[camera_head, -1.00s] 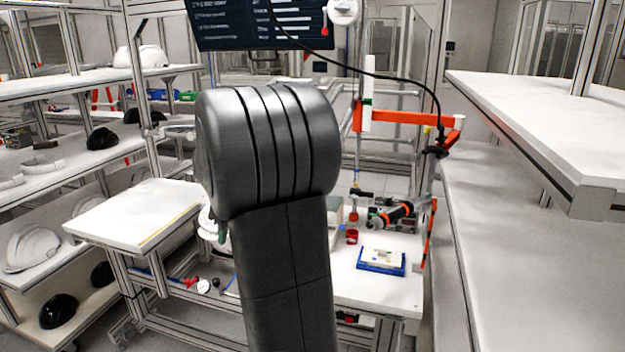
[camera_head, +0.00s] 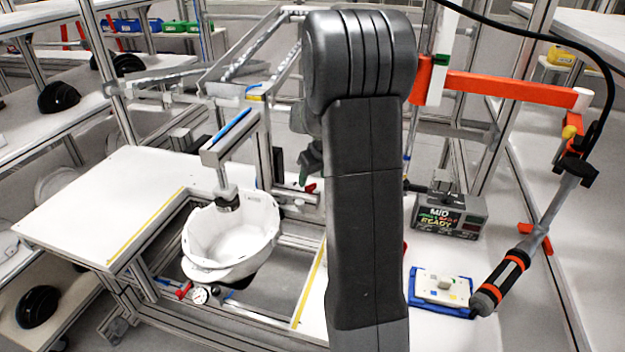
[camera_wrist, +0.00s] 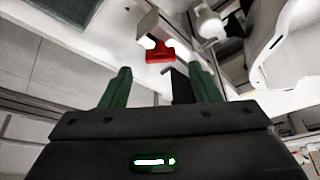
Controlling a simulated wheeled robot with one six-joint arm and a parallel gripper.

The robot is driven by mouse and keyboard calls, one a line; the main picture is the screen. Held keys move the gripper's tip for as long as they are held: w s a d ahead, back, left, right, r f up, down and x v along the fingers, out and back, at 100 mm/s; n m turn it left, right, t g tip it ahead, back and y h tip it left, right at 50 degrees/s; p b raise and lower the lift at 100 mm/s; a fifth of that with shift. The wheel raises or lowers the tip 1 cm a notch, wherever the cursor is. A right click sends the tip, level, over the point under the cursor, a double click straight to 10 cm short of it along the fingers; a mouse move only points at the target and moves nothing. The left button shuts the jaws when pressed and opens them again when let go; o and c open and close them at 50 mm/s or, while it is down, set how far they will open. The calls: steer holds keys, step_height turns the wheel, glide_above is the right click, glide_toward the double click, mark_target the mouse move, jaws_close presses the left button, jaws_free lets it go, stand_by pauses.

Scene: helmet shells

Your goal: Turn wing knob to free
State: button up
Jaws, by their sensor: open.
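A small red winged piece (camera_wrist: 160,53), which looks like the wing knob, shows in the wrist view just beyond my fingertips, on a pale metal bracket. A bit of red (camera_head: 311,188) in the head view beside my gripper may be the same piece. My gripper (camera_wrist: 161,82) has two green fingers, spread apart with nothing between them. In the head view, part of my gripper (camera_head: 309,160) shows left of my arm, which hides much of it. A white helmet shell (camera_head: 232,240) sits open side up in the frame, under a clamp post (camera_head: 228,196).
A white side table (camera_head: 110,200) stands left of the frame. Another red handle (camera_head: 184,290) and a round gauge (camera_head: 200,295) sit low at the frame's front. A blue tray (camera_head: 441,292), a box (camera_head: 448,215) and a hanging driver (camera_head: 500,282) are on the right.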

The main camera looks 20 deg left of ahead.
mark_target(312, 187)
steer(key=shift+x, duration=1.6)
steer(key=c, duration=1)
